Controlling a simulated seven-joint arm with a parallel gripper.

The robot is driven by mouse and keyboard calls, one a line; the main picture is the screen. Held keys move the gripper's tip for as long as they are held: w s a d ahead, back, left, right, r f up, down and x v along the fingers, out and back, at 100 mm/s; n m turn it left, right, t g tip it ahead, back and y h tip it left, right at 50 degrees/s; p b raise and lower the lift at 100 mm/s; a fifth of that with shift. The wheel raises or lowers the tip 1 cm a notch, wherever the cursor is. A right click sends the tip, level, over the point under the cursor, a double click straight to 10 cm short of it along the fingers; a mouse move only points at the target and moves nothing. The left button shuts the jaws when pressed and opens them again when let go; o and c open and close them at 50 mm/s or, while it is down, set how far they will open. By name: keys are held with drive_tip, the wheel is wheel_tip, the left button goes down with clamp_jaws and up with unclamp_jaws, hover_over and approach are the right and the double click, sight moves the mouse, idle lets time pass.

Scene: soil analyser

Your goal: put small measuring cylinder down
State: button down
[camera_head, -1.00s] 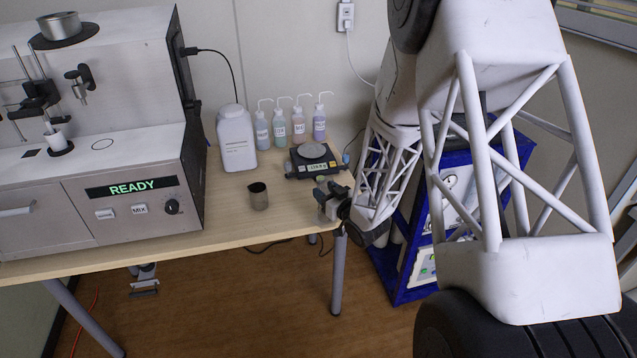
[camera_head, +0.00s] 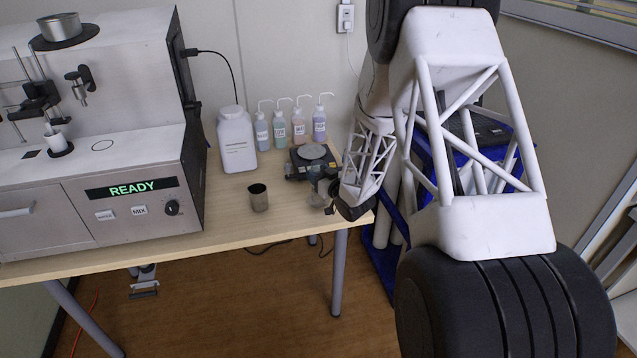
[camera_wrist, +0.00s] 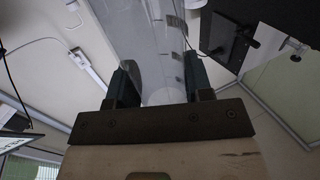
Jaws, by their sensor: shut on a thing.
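My gripper (camera_head: 325,188) is over the right end of the table, in front of the scale. In the wrist view its two dark fingers (camera_wrist: 160,88) are closed on the small measuring cylinder (camera_wrist: 160,45), a clear see-through tube with faint marks that runs up out of the picture between them. In the head view only a faint clear part of the cylinder (camera_head: 317,201) shows by the fingers, low over the tabletop. I cannot tell whether its foot touches the table.
A scale (camera_head: 312,154), several wash bottles (camera_head: 280,132) and a white jar (camera_head: 237,142) stand behind. The soil analyser (camera_head: 130,190) fills the left. Bare tabletop lies around the beaker.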

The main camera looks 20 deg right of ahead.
idle(0.3)
drive_tip(key=shift+f, duration=1.75)
drive_tip(key=shift+f, duration=0.15)
drive_tip(key=c, duration=0.5)
unclamp_jaws()
drive_tip(key=shift+r, duration=0.2)
drive_tip(key=shift+s+d, duration=0.25)
drive_tip(key=shift+s, duration=0.2)
drive_tip(key=v, duration=1.1)
drive_tip(key=shift+f, duration=0.1)
